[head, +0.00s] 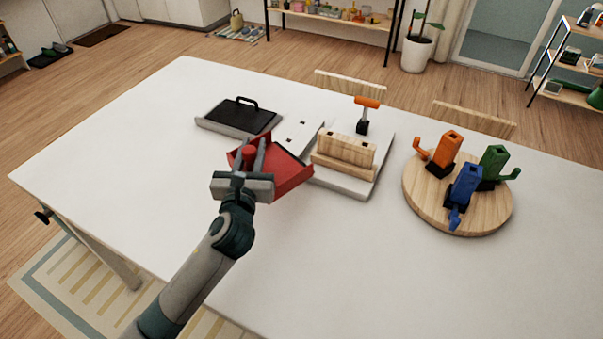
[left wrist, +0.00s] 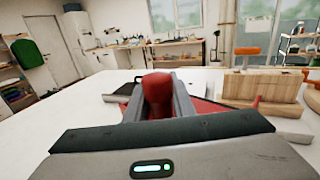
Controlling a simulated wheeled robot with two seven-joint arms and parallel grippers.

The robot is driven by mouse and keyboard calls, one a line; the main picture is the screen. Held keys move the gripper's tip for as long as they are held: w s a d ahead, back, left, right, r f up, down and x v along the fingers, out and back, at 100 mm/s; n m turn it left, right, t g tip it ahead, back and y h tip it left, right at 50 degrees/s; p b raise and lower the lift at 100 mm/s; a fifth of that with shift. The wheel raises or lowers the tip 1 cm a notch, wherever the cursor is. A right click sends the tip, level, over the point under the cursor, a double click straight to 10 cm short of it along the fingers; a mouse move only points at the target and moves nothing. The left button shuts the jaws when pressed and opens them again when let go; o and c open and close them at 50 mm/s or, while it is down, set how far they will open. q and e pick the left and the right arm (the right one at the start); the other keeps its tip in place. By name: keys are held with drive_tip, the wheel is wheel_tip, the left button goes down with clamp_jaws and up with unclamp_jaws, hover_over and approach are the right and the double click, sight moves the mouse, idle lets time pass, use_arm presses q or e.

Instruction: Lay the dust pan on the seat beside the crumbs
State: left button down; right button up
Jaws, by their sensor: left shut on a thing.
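My left gripper (head: 252,152) is shut on the handle of the red dust pan (head: 287,176). In the left wrist view, the red handle (left wrist: 157,95) stands between the two fingers. The pan is over the middle of the white table, close to the left side of the grey board; I cannot tell whether it touches anything beneath. A few small dark specks, perhaps the crumbs (head: 302,123), lie on a pale flat area just behind the pan. The gripper and pan hide part of that area, and I cannot make out the seat clearly. My right gripper is not in view.
A grey board (head: 347,187) holds a wooden block (head: 345,150) and an orange-handled tool (head: 364,113). A black-handled plate on a grey tray (head: 213,127) stands behind left. A round wooden board (head: 430,212) with orange, green and blue items stands right. The table's front left is clear.

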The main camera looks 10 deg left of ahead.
sight(268, 156)
use_arm(q)
drive_tip(key=shift+w+f, duration=0.1)
drive_tip(key=shift+f, duration=3)
drive_tip(key=shift+f, duration=1.85)
drive_tip(key=shift+f+b, duration=0.2)
drive_tip(key=shift+b, duration=0.1)
drive_tip(key=c, duration=1.5)
unclamp_jaws()
drive_tip(key=shift+r, duration=0.1)
